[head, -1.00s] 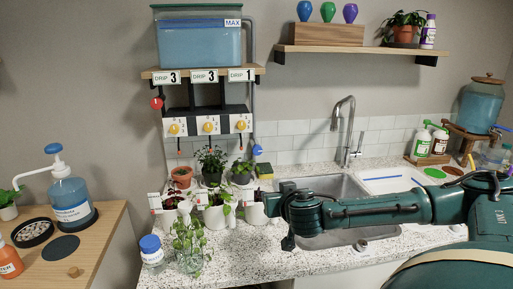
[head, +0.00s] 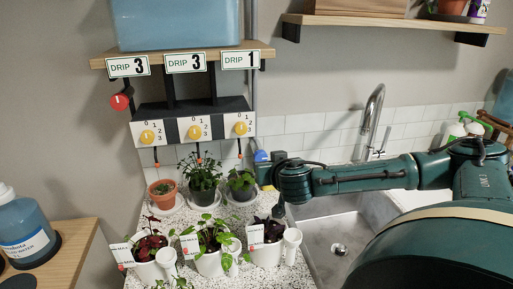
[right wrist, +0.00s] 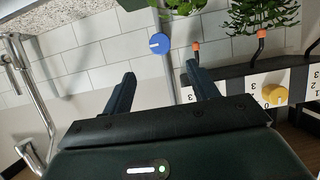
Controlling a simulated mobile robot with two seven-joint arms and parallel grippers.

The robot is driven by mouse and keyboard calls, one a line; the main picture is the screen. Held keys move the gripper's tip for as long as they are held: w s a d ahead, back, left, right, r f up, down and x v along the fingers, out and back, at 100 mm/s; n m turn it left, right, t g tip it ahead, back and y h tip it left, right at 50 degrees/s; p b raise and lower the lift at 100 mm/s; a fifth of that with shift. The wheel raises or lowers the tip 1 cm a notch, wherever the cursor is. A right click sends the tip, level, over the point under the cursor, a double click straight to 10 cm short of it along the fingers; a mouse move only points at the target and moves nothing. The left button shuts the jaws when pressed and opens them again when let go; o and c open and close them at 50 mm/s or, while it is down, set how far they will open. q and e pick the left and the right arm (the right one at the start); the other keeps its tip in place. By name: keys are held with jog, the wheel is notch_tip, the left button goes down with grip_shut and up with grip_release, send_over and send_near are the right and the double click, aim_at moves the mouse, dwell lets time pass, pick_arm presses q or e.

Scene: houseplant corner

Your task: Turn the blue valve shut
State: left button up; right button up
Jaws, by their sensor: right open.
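The blue valve (head: 261,156) is a small round knob low on the tiled wall, right of the drip panel, partly hidden by my right gripper in the head view. In the right wrist view the blue valve (right wrist: 158,44) shows whole, with a white line across its face. My right gripper (right wrist: 160,70) is open and empty. Its two fingers point toward the valve, which appears between and beyond the fingertips, with no visible contact. In the head view the right gripper (head: 268,170) is just below the valve. My left gripper is not in view.
The drip panel (head: 167,134) with yellow dials is left of the valve; a red knob (head: 119,102) hangs beside it. Potted plants (head: 200,179) crowd the counter below. The sink (head: 330,235) and tap (head: 370,120) are to the right. A shelf (head: 180,58) holds the tank above.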

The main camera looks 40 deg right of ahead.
aim_at(262, 156)
pick_arm(q)
jog(key=p, duration=0.2)
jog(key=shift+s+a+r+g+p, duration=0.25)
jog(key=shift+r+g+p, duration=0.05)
pick_arm(e)
jog(key=x, duration=1.3)
jog(key=shift+w+d+r, duration=0.1)
jog(key=shift+w+r, duration=0.05)
jog(key=c, duration=1)
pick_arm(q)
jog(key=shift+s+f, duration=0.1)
